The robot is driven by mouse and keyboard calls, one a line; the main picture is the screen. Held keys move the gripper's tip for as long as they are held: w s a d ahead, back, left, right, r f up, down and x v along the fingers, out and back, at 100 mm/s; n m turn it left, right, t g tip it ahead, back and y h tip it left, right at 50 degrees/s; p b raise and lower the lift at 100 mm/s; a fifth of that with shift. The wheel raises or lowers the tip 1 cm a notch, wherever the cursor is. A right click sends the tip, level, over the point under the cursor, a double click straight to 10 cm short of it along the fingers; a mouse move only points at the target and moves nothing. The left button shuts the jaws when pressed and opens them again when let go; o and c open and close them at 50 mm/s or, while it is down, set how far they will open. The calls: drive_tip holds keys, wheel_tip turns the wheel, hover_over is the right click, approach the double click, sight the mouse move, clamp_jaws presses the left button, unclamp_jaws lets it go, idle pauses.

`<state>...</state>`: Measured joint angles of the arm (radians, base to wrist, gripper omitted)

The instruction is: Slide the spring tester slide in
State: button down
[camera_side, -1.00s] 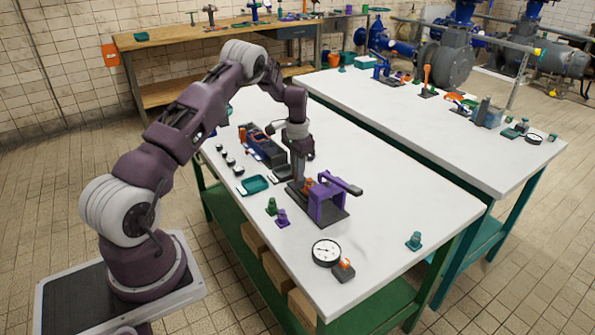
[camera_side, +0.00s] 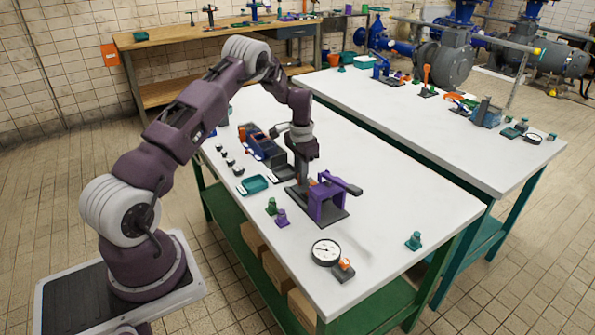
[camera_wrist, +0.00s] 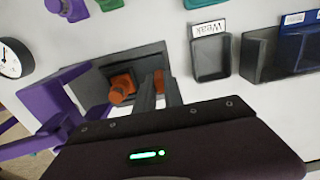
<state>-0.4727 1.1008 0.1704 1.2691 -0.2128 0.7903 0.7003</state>
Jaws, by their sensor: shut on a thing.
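The spring tester (camera_side: 325,200) is a purple frame with a lever on a dark base plate, near the middle of the near table. In the wrist view its purple frame (camera_wrist: 58,100) is at the left. Its slide shows as orange parts: a round-ended orange piece (camera_wrist: 122,87) points toward the frame, and a smaller orange piece (camera_wrist: 158,80) sits at my fingers. My gripper (camera_side: 302,182) is low over the base plate, on the left of the frame. In the wrist view its grey fingers (camera_wrist: 158,97) are shut on the smaller orange piece, mostly hidden between them.
A black tray labelled "Weak" (camera_wrist: 212,62) lies beside the tester. A teal tray (camera_side: 255,184), a green piece (camera_side: 271,206) and a purple piece (camera_side: 282,217) stand nearby. A dial gauge (camera_side: 326,252) is at the front. The table's right side is mostly clear.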

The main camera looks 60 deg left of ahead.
sight(305, 188)
drive_tip(key=shift+d, duration=1.25)
drive_tip(key=c, duration=1.4)
unclamp_jaws()
drive_tip(key=shift+c, duration=0.2)
wheel_tip(305, 188, up, 7)
drive_tip(key=shift+r, duration=0.15)
